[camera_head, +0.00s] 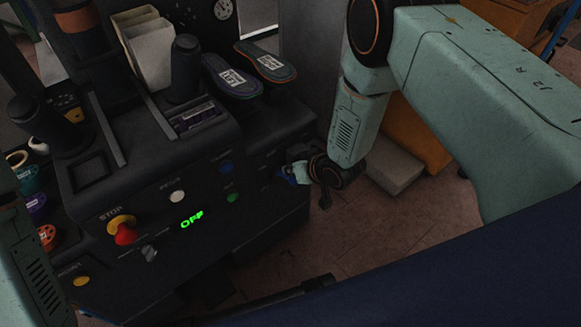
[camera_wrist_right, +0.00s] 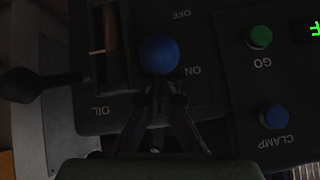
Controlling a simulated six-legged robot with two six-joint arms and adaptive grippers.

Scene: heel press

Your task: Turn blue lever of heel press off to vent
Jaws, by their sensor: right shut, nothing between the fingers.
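The heel press is a dark machine (camera_head: 150,200) with a green lit display reading OFF (camera_head: 192,219). The blue lever shows as a round blue knob (camera_wrist_right: 159,55) in the right wrist view, closer to the ON mark than to the OFF mark. It also shows in the head view as a small blue spot (camera_head: 300,172) on the press's right side. My right gripper (camera_head: 310,175) is at the lever; its fingers (camera_wrist_right: 160,90) are shut and empty, close to the knob. I cannot tell whether they touch it. My left gripper is out of view.
The press front has a red stop button (camera_head: 124,234), a white button (camera_head: 177,197) and a green GO button (camera_wrist_right: 260,37). A blue CLAMP button (camera_wrist_right: 274,117) is nearby. Shoe insoles (camera_head: 265,62) lie on top. Floor (camera_head: 380,240) is open to the right.

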